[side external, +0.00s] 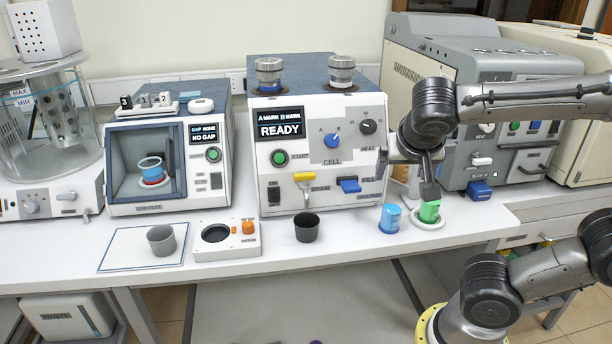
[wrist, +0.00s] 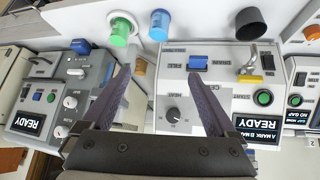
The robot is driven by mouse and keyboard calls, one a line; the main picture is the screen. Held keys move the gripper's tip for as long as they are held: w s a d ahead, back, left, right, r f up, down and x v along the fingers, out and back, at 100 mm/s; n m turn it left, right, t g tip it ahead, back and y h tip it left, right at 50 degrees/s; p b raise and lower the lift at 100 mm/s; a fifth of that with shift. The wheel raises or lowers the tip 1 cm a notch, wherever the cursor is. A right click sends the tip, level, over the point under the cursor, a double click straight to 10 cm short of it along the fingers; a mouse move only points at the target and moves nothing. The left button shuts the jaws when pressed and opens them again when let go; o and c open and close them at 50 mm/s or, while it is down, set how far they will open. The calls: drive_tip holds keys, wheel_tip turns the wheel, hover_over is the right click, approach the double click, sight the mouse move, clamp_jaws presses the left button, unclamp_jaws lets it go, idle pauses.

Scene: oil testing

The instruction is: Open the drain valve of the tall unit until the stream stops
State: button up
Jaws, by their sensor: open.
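The tall white unit (side external: 322,118) stands mid-bench, its screen reading READY. Its yellow drain lever (side external: 304,177) is on the lower front, above a metal spout; the lever also shows in the wrist view (wrist: 249,79). A black cup (side external: 306,230) stands on the bench below the spout. I cannot make out whether a stream runs into it. A blue fill lever (side external: 350,186) sits right of the yellow one. My gripper (side external: 408,172) is open and empty, in front of the unit's right edge, apart from both levers. In the wrist view its fingers (wrist: 158,75) are spread, the yellow lever outside them.
A blue cup (side external: 390,218) and a green cup (side external: 429,211) stand on the bench below my gripper. A grey unit (side external: 470,110) stands close on the right. A white holder (side external: 228,240) and a grey cup (side external: 161,239) are at left. The bench front around the black cup is clear.

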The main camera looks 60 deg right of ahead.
drive_tip(key=w+a+r+m+t+h, duration=0.1)
drive_tip(key=w+a+r+t+h, duration=0.2)
drive_tip(key=w, duration=0.5)
drive_tip(key=n+t, duration=0.3)
drive_tip(key=n, duration=0.1)
approach(305, 174)
drive_tip(key=shift+y, duration=0.3)
drive_tip(key=x, duration=0.8)
drive_tip(key=shift+d, duration=0.15)
drive_tip(key=shift+r, duration=0.1)
drive_tip(key=shift+c, duration=0.3)
drive_tip(key=c, duration=1.3)
